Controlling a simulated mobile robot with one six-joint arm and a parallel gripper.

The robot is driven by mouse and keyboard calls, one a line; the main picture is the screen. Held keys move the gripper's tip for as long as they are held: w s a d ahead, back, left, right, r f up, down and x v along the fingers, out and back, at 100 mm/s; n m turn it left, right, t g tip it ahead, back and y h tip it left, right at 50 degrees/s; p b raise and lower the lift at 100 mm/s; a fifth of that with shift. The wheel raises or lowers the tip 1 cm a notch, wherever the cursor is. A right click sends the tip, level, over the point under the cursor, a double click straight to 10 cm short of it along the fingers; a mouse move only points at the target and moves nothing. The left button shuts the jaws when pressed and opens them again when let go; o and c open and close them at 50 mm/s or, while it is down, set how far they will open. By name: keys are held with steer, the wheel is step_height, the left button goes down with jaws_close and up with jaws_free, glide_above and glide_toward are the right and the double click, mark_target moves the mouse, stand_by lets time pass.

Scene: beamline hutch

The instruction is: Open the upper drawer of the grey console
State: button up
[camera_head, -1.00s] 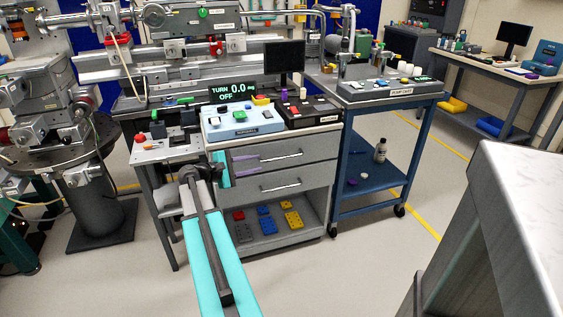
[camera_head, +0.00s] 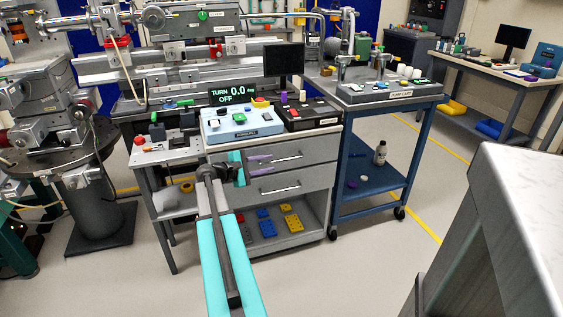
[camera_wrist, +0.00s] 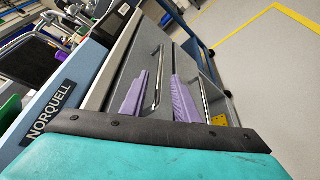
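The grey console (camera_head: 318,205) has an upper drawer (camera_head: 310,147) and a lower drawer (camera_head: 313,179), both closed. The upper drawer's bar handle (camera_head: 286,159) also shows in the wrist view (camera_wrist: 158,72), where the scene is tilted. The lower handle (camera_head: 281,190) is below it in the head view. My gripper (camera_head: 265,165) is in front of the left part of the drawers. Its two purple fingers (camera_wrist: 158,98) are apart and empty. In the wrist view the upper handle appears between them; I cannot tell how far the fingertips are from it.
A blue control box (camera_head: 242,123) and a dark box (camera_head: 305,115) stand on the console top. The open shelf below holds coloured blocks (camera_head: 290,217). A blue cart (camera_head: 365,203) is on the right. A pale-topped counter (camera_head: 515,190) fills the near right. Floor in front is clear.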

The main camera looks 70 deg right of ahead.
mark_target(278, 161)
steer(key=x, duration=0.7)
steer(key=shift+s+d+b, duration=0.15)
steer(key=shift+d+b, duration=0.05)
steer(key=shift+b, duration=0.1)
